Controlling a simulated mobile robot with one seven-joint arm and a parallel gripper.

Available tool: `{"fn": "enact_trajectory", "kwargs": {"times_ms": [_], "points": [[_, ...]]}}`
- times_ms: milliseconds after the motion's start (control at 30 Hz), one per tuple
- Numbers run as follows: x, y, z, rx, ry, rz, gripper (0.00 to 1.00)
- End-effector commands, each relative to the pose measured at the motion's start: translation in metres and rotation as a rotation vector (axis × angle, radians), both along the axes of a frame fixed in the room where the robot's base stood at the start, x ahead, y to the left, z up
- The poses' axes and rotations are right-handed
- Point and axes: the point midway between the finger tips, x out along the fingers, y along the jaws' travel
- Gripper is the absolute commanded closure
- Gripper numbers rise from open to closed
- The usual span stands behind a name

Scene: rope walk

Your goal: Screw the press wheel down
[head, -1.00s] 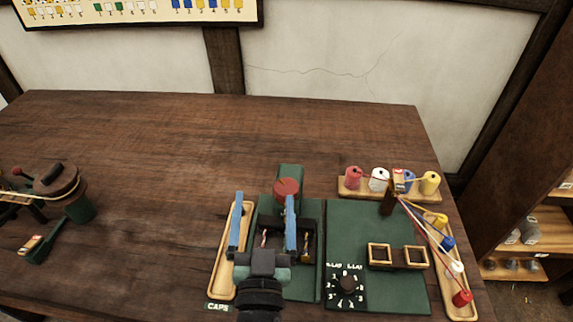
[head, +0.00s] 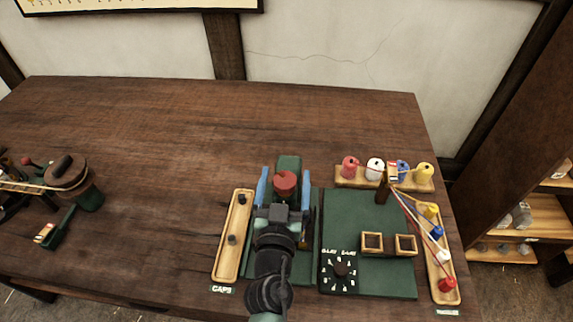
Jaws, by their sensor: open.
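The red press wheel (head: 285,183) sits on top of the green press (head: 289,163) at the middle right of the table, in the head view. My gripper (head: 284,180) is open, with one blue finger to the left of the wheel and the other to its right. The fingers stand apart from the wheel's sides as far as I can see. My wrist hides most of the press's front and what lies below the wheel.
A wooden caps tray (head: 221,262) lies left of the press. The back of the table is clear.

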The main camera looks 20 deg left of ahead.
Motion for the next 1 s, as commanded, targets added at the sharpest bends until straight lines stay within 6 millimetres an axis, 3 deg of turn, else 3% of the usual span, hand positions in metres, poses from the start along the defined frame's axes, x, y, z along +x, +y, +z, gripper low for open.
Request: {"fn": "enact_trajectory", "kwargs": {"times_ms": [200,600,1000], "points": [[0.022,0.006,0.000,0.000,-0.001,0.000,0.09],[0.026,0.008,0.000,0.001,-0.001,0.001,0.10],[0.026,0.008,0.000,0.000,-0.001,0.001,0.82]]}}
